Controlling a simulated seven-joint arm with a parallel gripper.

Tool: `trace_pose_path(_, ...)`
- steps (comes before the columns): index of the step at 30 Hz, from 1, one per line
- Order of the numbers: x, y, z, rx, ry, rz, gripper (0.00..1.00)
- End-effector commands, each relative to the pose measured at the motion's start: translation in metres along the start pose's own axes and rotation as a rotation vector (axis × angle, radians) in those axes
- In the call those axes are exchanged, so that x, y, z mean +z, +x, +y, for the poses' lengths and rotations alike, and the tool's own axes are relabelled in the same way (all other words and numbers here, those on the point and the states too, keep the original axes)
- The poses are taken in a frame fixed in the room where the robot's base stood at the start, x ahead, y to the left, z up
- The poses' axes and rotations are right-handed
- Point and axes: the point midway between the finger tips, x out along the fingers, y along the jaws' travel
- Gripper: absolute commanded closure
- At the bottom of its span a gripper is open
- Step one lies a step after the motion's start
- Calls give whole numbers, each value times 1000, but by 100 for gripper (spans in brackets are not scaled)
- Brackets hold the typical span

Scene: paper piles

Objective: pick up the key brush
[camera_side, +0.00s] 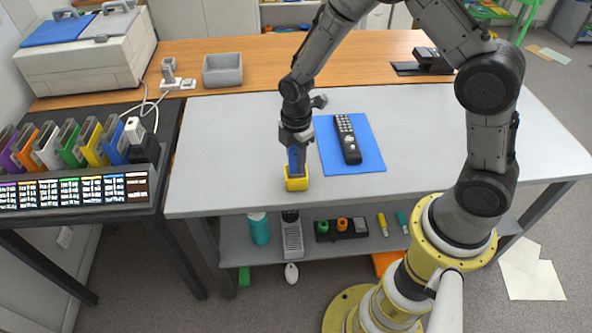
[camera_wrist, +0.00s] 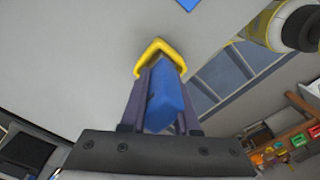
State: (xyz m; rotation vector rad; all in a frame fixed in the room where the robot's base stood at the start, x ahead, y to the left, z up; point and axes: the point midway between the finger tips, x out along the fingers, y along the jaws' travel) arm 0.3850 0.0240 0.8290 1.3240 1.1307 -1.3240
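The key brush appears to be the piece with a blue upright part and a yellow square end (camera_side: 296,183), near the front edge of the grey table (camera_side: 225,150). My gripper (camera_side: 297,158) points down over it, with its fingers on both sides of the blue part. In the wrist view, the blue part (camera_wrist: 165,100) lies between the two dark fingers (camera_wrist: 160,80), and a yellow V-shaped edge shows beyond their tips. The fingers look closed on the blue part. I cannot tell whether the yellow end touches the table. Bristles are not visible.
A black remote (camera_side: 347,138) lies on a blue sheet (camera_side: 372,150) just right of my gripper. A grey bin (camera_side: 222,71) stands on the wooden counter behind. A rack of coloured cartridges (camera_side: 75,190) is at the left. The grey table is clear left of my gripper.

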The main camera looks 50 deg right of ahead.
Motion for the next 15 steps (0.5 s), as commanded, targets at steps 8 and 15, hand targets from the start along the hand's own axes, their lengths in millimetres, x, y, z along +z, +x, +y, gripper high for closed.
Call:
trace_pose_path(8, 0, 0, 0, 1, 0, 0, 100)
trace_pose_path(15, 0, -3, 1, 2, 0, 1, 100)
